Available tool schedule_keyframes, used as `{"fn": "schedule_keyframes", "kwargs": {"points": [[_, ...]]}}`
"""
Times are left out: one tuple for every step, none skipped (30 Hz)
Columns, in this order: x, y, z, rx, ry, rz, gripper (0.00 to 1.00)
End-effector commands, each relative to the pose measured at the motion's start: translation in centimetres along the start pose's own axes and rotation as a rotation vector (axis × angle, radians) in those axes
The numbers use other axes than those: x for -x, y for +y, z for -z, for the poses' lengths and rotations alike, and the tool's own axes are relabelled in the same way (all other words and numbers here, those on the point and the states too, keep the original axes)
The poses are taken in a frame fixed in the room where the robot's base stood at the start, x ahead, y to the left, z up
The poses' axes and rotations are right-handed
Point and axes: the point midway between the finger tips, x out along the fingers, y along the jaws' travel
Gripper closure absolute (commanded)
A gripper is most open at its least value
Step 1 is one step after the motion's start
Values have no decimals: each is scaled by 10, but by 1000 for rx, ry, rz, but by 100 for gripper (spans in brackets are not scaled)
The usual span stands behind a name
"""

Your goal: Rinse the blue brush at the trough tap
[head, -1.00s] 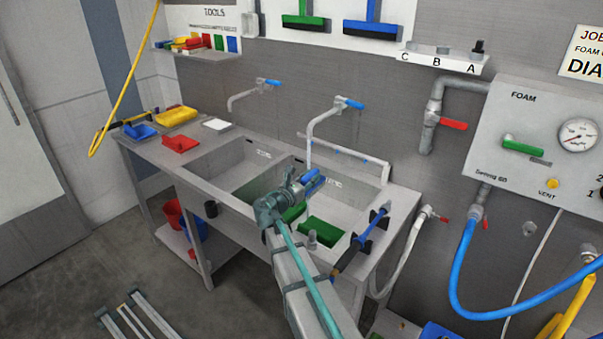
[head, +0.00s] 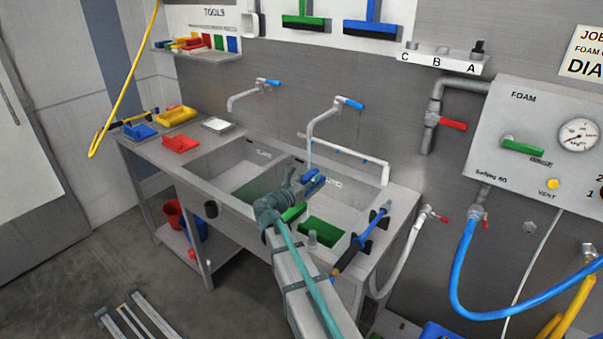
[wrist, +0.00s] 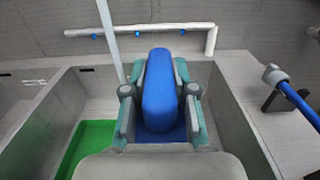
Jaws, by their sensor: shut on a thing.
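The blue brush (head: 313,181) is held over the right basin of the trough (head: 345,205). My gripper (head: 303,187) is shut on it; in the wrist view the brush (wrist: 160,90) stands between both fingers. The trough tap (head: 322,118), with a blue lever (head: 354,104), hangs over this basin. A thin pale vertical column, looking like running water, drops from its spout; in the wrist view the column (wrist: 108,42) passes just left of the brush. I cannot tell whether it touches the brush. The brush's far end is partly hidden.
Green pieces (head: 321,231) lie in the basin. A white pipe (head: 350,156) runs along the back. A blue-and-black tool (head: 362,240) sits at the right rim. A second tap (head: 247,93) stands left. Red (head: 180,143) and yellow (head: 176,115) items lie on the left counter.

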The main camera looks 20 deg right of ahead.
Motion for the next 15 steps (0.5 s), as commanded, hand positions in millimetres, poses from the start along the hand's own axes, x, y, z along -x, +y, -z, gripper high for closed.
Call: {"fn": "schedule_keyframes", "kwargs": {"points": [[0,0,0,0,-1,0,100],[0,0,0,0,-1,0,100],[0,0,-1,0,-1,0,100],[0,-1,-1,0,-1,0,100],[1,-1,-2,0,-1,0,100],[2,-2,-3,0,-1,0,100],[2,-4,-4,0,-1,0,100],[3,-5,-6,0,-1,0,100],[4,-7,-8,0,-1,0,100],[5,-9,-9,0,-1,0,100],[7,-10,-11,0,-1,0,100],[8,-13,-14,0,-1,0,100],[9,-15,-15,0,-1,0,100],[10,-17,-17,0,-1,0,100],[12,-19,-19,0,-1,0,100]]}}
